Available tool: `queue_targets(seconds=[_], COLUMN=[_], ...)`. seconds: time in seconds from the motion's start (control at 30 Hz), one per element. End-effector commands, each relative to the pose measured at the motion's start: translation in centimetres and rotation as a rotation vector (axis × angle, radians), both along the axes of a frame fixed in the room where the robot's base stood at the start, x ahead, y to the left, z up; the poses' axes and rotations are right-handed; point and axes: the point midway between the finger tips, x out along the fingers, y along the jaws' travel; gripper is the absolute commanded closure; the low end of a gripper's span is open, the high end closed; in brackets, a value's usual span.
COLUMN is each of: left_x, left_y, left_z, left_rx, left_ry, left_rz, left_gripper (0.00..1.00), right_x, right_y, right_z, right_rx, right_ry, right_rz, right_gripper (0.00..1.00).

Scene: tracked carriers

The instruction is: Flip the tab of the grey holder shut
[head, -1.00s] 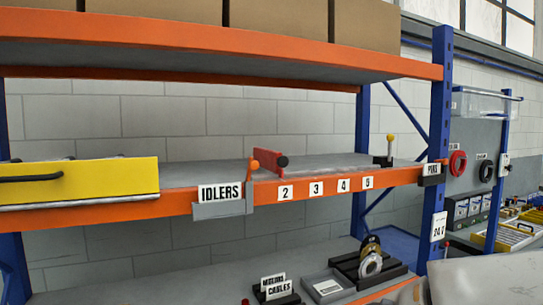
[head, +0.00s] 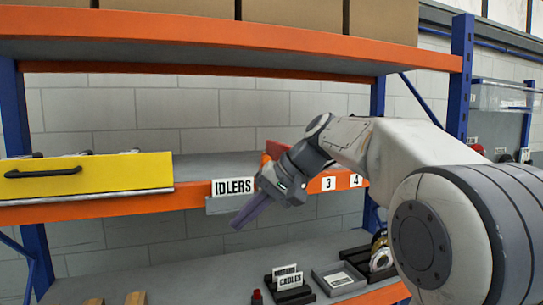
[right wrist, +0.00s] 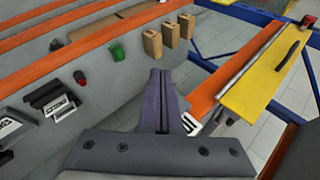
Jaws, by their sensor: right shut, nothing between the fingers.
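The grey holder (head: 222,207) hangs on the front of the orange shelf edge, with a white card reading IDLERS (head: 233,187) in it. My left gripper is not in view.
A yellow drawer front (head: 85,180) sticks out left of the holder. A red part (head: 276,147) stands on the shelf behind my gripper. Number cards (head: 328,183) line the shelf edge. The lower shelf holds trays (head: 338,280) and wooden blocks (right wrist: 152,43).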

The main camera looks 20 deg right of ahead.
Motion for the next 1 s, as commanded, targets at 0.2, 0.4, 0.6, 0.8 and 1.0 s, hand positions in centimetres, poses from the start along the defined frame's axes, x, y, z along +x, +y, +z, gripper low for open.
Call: queue_targets(seconds=[0.2,0.4,0.6,0.8,1.0], left_x=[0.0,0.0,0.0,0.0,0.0], left_y=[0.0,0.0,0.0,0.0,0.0], left_z=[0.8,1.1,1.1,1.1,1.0], left_rx=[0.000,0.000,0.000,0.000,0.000], left_ry=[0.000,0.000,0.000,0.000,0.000], left_rz=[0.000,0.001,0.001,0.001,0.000], left_gripper=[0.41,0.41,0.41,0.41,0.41], right_x=[3.1,1.2,0.4,0.5,1.1], right_y=[-13.2,-19.2,-20.4,-20.3,-19.7], right_z=[12.0,17.1,18.3,18.2,17.8], right_rx=[0.162,0.186,0.187,0.187,0.187], right_ry=[-0.221,-0.352,-0.384,-0.383,-0.383], right_rz=[-0.173,-0.206,-0.206,-0.206,-0.204], right_gripper=[1.00,1.00,1.00,1.00,1.00])
